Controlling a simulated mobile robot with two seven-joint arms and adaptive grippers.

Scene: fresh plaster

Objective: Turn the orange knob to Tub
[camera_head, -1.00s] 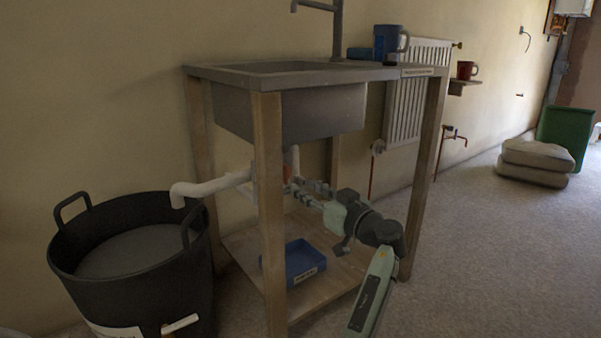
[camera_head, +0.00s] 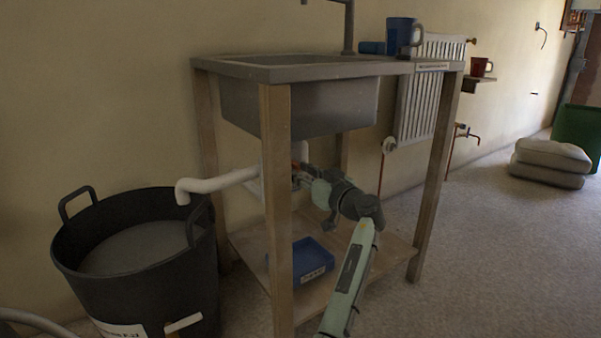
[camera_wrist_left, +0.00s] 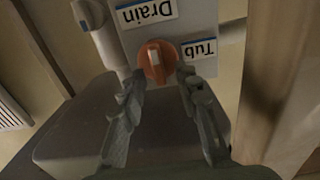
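The orange knob (camera_wrist_left: 157,60) sits on a pale panel (camera_wrist_left: 197,18) in the left wrist view, which shows the labels upside down. Its white mark lies near the middle of the knob, on the side of the Drain label (camera_wrist_left: 147,13). The Tub label (camera_wrist_left: 198,50) is right of the knob. My left gripper (camera_wrist_left: 158,88) is open, its fingertips either side of the knob's lower part; I cannot tell whether they touch it. In the head view my left gripper (camera_head: 301,177) is under the sink, behind the front post, and the knob is mostly hidden. My right gripper is not in view.
The wooden sink stand (camera_head: 278,215) has its front post beside my gripper. A blue tray (camera_head: 312,262) lies on its lower shelf (camera_head: 335,285). A black tub (camera_head: 135,290) stands left under a white pipe (camera_head: 222,182). Open floor lies to the right.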

